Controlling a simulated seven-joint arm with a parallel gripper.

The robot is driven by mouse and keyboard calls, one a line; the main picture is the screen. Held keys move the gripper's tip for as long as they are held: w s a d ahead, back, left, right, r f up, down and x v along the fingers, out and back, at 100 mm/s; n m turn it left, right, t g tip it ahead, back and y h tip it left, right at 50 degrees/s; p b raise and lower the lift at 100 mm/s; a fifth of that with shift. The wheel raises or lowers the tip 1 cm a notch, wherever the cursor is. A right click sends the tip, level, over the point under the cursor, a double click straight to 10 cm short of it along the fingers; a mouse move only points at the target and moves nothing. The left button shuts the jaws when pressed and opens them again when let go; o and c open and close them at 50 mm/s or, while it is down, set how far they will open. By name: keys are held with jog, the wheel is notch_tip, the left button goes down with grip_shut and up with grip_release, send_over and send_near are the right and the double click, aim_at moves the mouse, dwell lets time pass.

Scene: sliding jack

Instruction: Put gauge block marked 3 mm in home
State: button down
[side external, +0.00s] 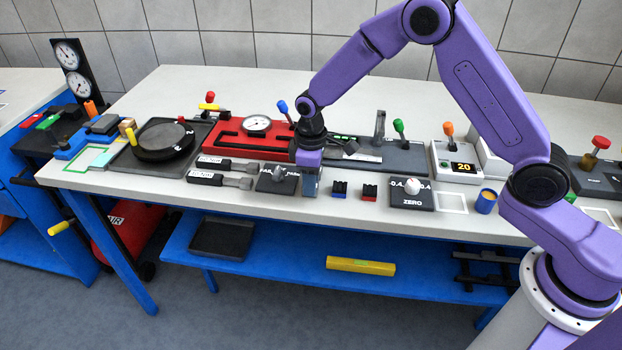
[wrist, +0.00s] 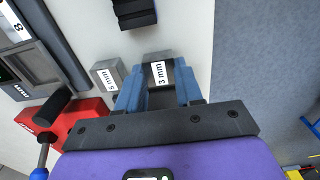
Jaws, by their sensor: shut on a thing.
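The gauge block marked 3 mm (wrist: 158,70) is a grey block with a white label, between the blue fingers of my gripper (wrist: 159,84) in the wrist view. My gripper is shut on it. A second grey block marked 5 mm (wrist: 106,76) stands beside the left finger in the wrist view. In the side external view my gripper (side external: 311,184) points down near the bench's front edge, and the 3 mm block cannot be made out there. I cannot tell which place is the home.
The red fixture with a dial (side external: 228,143) is behind my gripper. A dark plate with a grey knob (side external: 277,180) is close on its left. Small blue-black (side external: 340,190) and red-black (side external: 369,192) blocks are on its right, then a ZERO plate (side external: 412,201). The bench edge is close in front.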

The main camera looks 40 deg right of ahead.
jog(key=shift+f, duration=0.15)
jog(key=c, duration=0.7)
grip_release()
jog(key=shift+c, duration=0.2)
notch_tip(320, 180, up, 12)
jog(key=s+d+r+n, duration=0.1)
jog(key=s+r, duration=0.1)
jog(key=s, duration=0.7)
jog(key=s+d+r+n, duration=0.1)
jog(key=s+r, duration=0.1)
jog(key=s, duration=0.6)
jog(key=s+d, duration=0.4)
jog(key=s, duration=0.4)
jog(key=s+d+n, duration=0.1)
jog(key=s+d, duration=0.3)
jog(key=s, duration=0.5)
jog(key=shift+s+d+f+n, duration=0.2)
jog(key=shift+d+f+n, duration=0.1)
jog(key=shift+d+f, duration=0.15)
